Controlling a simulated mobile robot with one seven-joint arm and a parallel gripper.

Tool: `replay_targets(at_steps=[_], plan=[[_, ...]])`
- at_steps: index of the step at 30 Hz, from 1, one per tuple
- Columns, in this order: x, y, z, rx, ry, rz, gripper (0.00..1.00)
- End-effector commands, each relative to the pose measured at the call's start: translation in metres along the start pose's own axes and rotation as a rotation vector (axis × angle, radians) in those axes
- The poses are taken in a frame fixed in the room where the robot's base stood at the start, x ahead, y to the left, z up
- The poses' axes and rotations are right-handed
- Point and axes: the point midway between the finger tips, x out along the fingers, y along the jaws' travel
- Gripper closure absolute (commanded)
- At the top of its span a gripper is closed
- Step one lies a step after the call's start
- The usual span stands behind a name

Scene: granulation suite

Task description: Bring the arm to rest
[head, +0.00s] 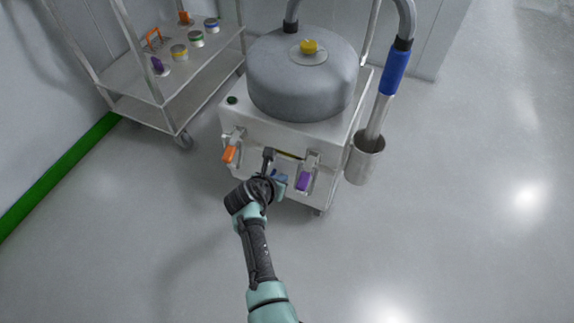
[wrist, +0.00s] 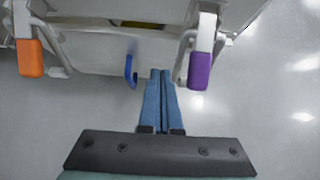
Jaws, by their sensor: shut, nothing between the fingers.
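My gripper (wrist: 160,74) is shut and empty, its two blue fingers side by side in the wrist view. In the head view my gripper (head: 280,178) is in front of the white cart's front face, between an orange handle (head: 229,154) and a purple handle (head: 303,181). The wrist view also shows the orange handle (wrist: 30,58) at left and the purple handle (wrist: 200,70) just right of the fingertips. A small blue hook (wrist: 130,70) is just left of the fingers. I cannot tell whether the fingers touch anything. My arm reaches forward from the bottom of the head view.
The white cart (head: 235,122) carries a grey drum (head: 300,85) with a yellow knob (head: 309,46). A blue-gripped wand (head: 393,72) stands in a metal cup (head: 363,165) at its right. A shelf trolley (head: 190,90) stands at back left. Floor right and left is clear.

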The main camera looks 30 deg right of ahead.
Motion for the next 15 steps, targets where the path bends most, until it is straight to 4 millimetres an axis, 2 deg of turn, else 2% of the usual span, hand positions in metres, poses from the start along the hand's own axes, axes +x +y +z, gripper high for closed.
replay_targets(at_steps=[1,6,9,15], plan=[[-0.015,0.001,0.004,-0.003,0.000,0.002,1.00],[-0.043,0.000,0.003,-0.002,0.002,0.001,1.00],[-0.055,0.000,0.001,-0.002,0.002,0.001,1.00],[-0.066,0.000,-0.001,0.000,0.002,0.000,1.00]])
